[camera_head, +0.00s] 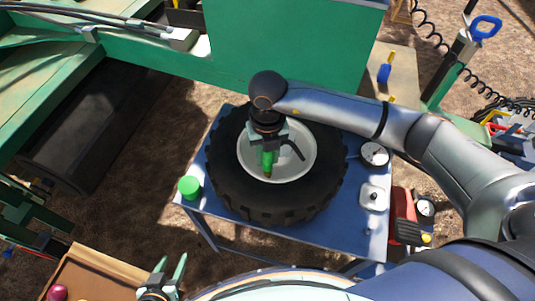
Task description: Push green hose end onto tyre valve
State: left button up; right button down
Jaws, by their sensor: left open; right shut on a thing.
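A black tyre (325,185) with a pale wheel (303,150) lies flat on a blue table (340,230). My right gripper (268,150) is over the wheel, shut on the green hose end (267,162), which points down. A small brownish tip shows at the lower end of the green piece, close to the wheel's surface. I cannot make out the tyre valve, nor whether the hose end touches it. A short dark piece sticks out to the right of the gripper. My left gripper (168,275) is open and empty at the lower left, away from the table.
A green cylinder (189,187) stands at the table's left corner. A green machine (290,45) stands behind. A cardboard box (85,270) is at the lower left.

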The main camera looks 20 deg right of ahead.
jog(key=shift+f+b, duration=0.5)
jog(key=shift+f, duration=0.1)
jog(key=c, duration=0.5)
grip_release()
jog(key=o, duration=0.4)
jog(key=shift+r, duration=0.1)
jog(key=shift+r+p, duration=2.5)
jog(key=shift+r, duration=1)
jog(key=shift+s+f, duration=0.1)
